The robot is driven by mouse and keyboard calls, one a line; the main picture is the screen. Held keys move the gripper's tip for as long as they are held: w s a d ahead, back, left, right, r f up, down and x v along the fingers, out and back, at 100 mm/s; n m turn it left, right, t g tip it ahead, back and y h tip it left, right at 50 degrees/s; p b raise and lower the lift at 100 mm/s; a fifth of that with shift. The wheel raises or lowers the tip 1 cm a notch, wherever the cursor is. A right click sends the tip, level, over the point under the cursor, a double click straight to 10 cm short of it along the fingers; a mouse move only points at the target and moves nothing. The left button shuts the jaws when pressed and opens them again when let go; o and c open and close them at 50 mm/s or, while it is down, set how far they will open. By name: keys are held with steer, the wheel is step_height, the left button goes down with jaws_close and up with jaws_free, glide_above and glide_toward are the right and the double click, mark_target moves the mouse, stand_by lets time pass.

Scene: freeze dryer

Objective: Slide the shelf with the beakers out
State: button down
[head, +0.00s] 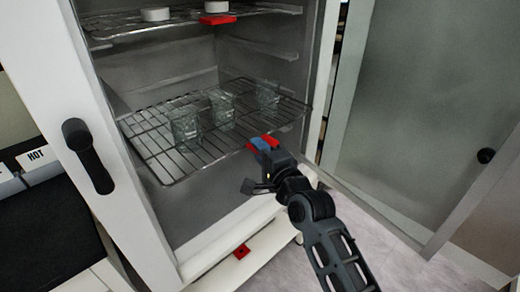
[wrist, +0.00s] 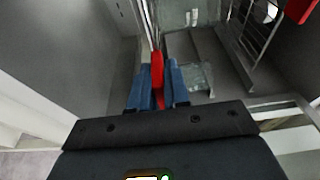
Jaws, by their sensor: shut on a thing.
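The wire shelf (head: 152,153) with the beakers is in the middle of the open freeze dryer in the head view. Its front edge is at about the cabinet opening. Three clear glass beakers, the left one (head: 185,127), the middle one (head: 222,107) and the right one (head: 267,96), stand upright on it. My gripper (head: 263,144) is at the shelf's front edge, shut on its red handle (head: 270,140). In the wrist view, the blue fingertips of my gripper (wrist: 157,88) flank the red handle (wrist: 157,68) on both sides.
An upper wire shelf (head: 130,31) holds white round containers (head: 155,14) and has a red handle (head: 217,20). The door (head: 425,110) stands open at right. A black cabinet handle (head: 88,155) is at left.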

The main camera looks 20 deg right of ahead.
steer(key=shift+f, duration=0.1)
steer(key=c, duration=1)
jaws_free()
steer(key=s, duration=0.7)
steer(key=shift+s+d, duration=0.2)
steer(key=shift+s, duration=0.2)
